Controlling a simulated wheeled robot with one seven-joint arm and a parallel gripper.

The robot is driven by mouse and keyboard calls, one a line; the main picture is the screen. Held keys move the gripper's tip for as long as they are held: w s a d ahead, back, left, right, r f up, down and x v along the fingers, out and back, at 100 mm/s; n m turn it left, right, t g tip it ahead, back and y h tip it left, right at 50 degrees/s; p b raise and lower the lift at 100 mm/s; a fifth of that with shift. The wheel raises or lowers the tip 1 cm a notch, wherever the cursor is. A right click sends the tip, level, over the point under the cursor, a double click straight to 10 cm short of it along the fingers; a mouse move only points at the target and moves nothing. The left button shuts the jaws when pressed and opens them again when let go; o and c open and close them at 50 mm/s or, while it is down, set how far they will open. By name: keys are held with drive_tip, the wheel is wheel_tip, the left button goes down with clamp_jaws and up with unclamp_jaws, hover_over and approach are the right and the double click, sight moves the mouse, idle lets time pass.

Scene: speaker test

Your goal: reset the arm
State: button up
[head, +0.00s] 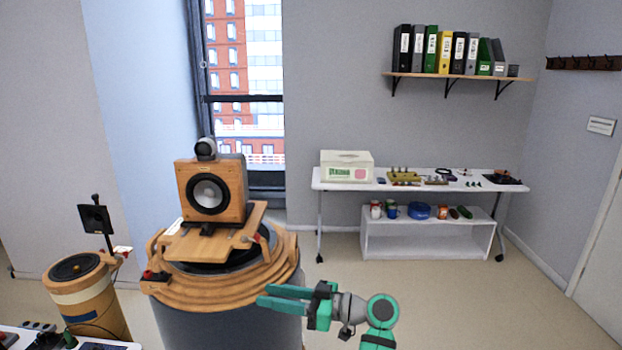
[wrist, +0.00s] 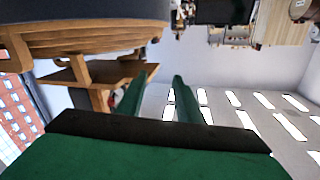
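My gripper (head: 262,295) is green and black and points left, in front of the wooden ringed stand (head: 225,291). Its two fingers are apart with nothing between them. The wrist view also shows the open fingers (wrist: 157,80), with the underside of a wooden ring (wrist: 95,38) at upper left. My arm comes in from the lower right in the head view. A wooden speaker (head: 232,180) with a dark round cone stands upright on a wooden board (head: 190,247) on top of the stand. Whether the fingers touch the stand's side is hard to tell.
A smaller round wooden drum (head: 90,315) stands at the left. A white table (head: 320,180) with a white box (head: 347,172) and small items stands by the back wall, above a low white shelf (head: 420,246). The floor (head: 480,300) at the right is clear.

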drive_tip(key=s+f+m+t+h, duration=0.25)
drive_tip(key=f+m, duration=0.25)
drive_tip(key=f, duration=0.7)
drive_tip(key=s+f+m+t+h, duration=0.2)
drive_tip(key=f+m+t+h, duration=0.15)
drive_tip(key=f, duration=0.85)
drive_tip(key=s+d+f+m+t+h, duration=0.1)
drive_tip(key=s+d+f+m+h, duration=0.15)
drive_tip(key=s+f, duration=0.45)
drive_tip(key=s+d+f+m+t+h, duration=0.1)
drive_tip(key=s+d+f+m+h, duration=0.15)
drive_tip(key=s+f, duration=0.35)
drive_tip(key=s+d+m+h, duration=0.1)
drive_tip(key=s+d+h, duration=0.15)
drive_tip(key=s, duration=0.75)
drive_tip(key=s+d+m+h, duration=0.1)
drive_tip(key=s+d+h, duration=0.15)
drive_tip(key=s, duration=0.65)
drive_tip(key=s+a+r+n+t+h, duration=0.1)
drive_tip(key=s+r+n+t, duration=0.1)
drive_tip(key=s+r, duration=1.1)
drive_tip(key=shift+a+r+t, duration=0.15)
drive_tip(key=shift+r+t, duration=0.35)
drive_tip(key=shift+r, duration=0.05)
